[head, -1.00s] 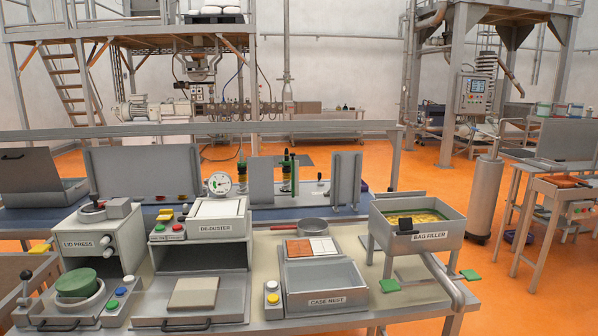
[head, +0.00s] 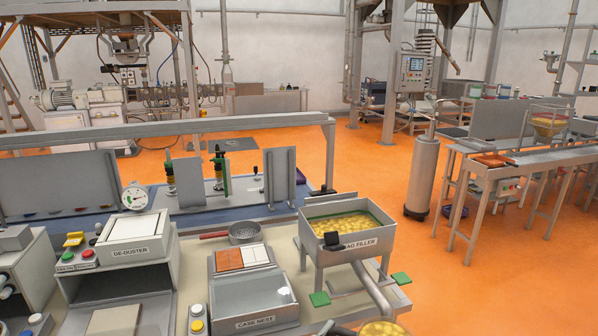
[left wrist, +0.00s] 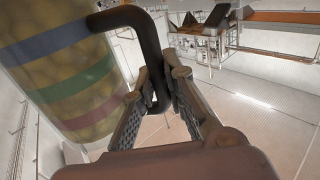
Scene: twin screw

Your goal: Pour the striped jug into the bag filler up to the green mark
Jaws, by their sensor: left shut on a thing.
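The bag filler (head: 333,258) is an open grey hopper at the right end of the bench in the head view. Yellow pieces (head: 345,224) lie in it, and a green line shows along its inner wall; I cannot tell exactly how the level sits against it. The striped jug (left wrist: 75,75), with blue, green and red bands, fills the left of the left wrist view. Its top (head: 384,329), with yellow contents, just enters the head view's bottom edge, in front of the filler. My left gripper (left wrist: 163,88) is shut on the jug's dark handle (left wrist: 130,18). My right gripper is out of view.
The case nest (head: 255,305) stands left of the filler, with a round pan (head: 244,232) behind it. A grey cylinder (head: 421,178) stands on the open orange floor behind.

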